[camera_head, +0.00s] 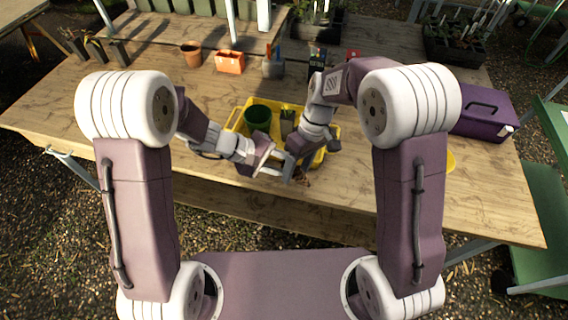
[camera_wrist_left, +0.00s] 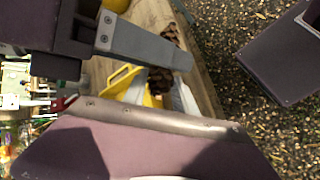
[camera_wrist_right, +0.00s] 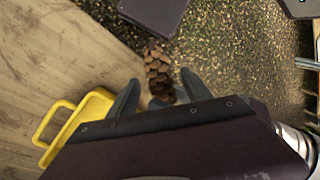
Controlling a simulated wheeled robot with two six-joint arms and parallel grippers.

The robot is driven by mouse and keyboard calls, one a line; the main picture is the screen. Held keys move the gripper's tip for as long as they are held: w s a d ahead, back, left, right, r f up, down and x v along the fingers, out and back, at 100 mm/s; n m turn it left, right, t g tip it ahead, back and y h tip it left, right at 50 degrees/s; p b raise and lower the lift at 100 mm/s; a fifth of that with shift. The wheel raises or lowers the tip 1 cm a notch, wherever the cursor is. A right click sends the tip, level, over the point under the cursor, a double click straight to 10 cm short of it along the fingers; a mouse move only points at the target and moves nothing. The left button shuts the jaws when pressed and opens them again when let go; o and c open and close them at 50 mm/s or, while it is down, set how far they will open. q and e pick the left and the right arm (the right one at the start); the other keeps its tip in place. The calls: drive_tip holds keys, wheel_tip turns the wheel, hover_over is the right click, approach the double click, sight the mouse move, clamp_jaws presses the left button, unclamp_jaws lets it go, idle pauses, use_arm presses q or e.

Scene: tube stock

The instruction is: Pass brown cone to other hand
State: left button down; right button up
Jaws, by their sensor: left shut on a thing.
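The brown cone (camera_head: 303,180) is a scaly pine cone held in the air near the table's front edge, partly hidden by my grippers in the head view. My left gripper (camera_head: 283,172) is shut on it. In the left wrist view the cone (camera_wrist_left: 161,80) shows above my gripper's body, with a grey finger crossing in front of it. My right gripper (camera_wrist_right: 160,90) has its fingers apart, one on each side of the cone (camera_wrist_right: 157,65), with slim gaps visible. The two grippers are close together.
A yellow tray (camera_head: 330,133) with a green pot (camera_head: 258,118) lies just behind the grippers. A terracotta pot (camera_head: 190,54), an orange planter (camera_head: 229,63) and a purple box (camera_head: 484,113) stand on the wooden table (camera_head: 130,110). Its left front is clear.

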drive_tip(key=v, duration=1.2)
drive_tip(key=w+d+f+m+t+h, duration=0.1)
drive_tip(key=w+d+f+m+t, duration=0.15)
drive_tip(key=f+m, duration=0.35)
drive_tip(key=s+d+f+m, duration=0.1)
drive_tip(key=s+d+f, duration=0.2)
drive_tip(key=s, duration=0.4)
drive_tip(key=s+d+f+m+h, duration=0.1)
drive_tip(key=s+d+f, duration=0.2)
drive_tip(key=s, duration=0.4)
drive_tip(key=shift+d+f+t, duration=0.2)
drive_tip(key=shift+d+t, duration=0.25)
drive_tip(key=shift+d, duration=0.35)
